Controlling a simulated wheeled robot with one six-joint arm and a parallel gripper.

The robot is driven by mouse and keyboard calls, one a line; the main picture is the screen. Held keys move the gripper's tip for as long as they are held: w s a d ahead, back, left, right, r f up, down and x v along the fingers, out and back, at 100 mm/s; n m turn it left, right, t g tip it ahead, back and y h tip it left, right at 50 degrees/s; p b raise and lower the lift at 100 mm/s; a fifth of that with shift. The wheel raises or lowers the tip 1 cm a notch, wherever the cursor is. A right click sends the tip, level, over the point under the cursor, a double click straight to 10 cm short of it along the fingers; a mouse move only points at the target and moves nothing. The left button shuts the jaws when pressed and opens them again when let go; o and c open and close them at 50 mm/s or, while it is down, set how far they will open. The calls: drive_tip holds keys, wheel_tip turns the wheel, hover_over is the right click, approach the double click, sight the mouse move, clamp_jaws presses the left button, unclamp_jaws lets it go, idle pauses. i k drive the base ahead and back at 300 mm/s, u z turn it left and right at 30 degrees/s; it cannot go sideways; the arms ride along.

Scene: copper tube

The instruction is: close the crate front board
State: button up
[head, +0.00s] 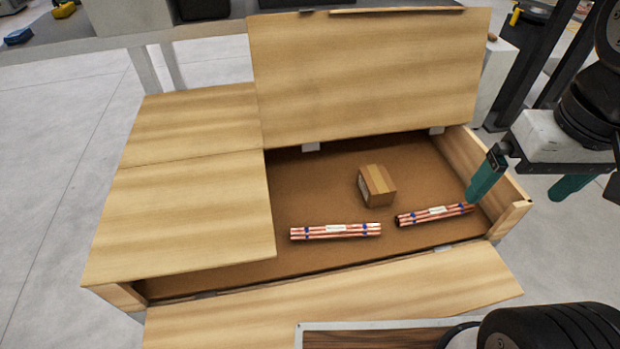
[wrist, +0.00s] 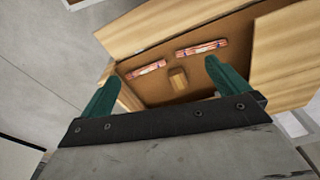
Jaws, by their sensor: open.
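The wooden crate (head: 515,215) stands open in the head view. Its front board (head: 340,300) is folded outward along the near side, sloping toward me; it also shows in the wrist view (wrist: 165,27). My gripper (head: 515,198) is open and empty at the crate's right end. In the head view, its left finger overlaps the crate's inside near the right wall and its right finger appears beyond that wall. Their height above the wall is unclear. Both fingers show in the wrist view (wrist: 158,76). The gripper is well apart from the front board.
Inside lie two copper tube bundles (head: 335,231) (head: 434,214) and a small cardboard box (head: 376,186). A back panel (head: 365,75) stands raised; boards cover the left part (head: 190,215). A wood-topped surface (head: 375,338) is close in front of the front board. Floor lies clear at left.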

sight(448, 282)
drive_tip(key=u, duration=0.7)
drive_tip(key=k, duration=1.75)
drive_tip(key=z, duration=0.8)
drive_tip(key=i, duration=0.95)
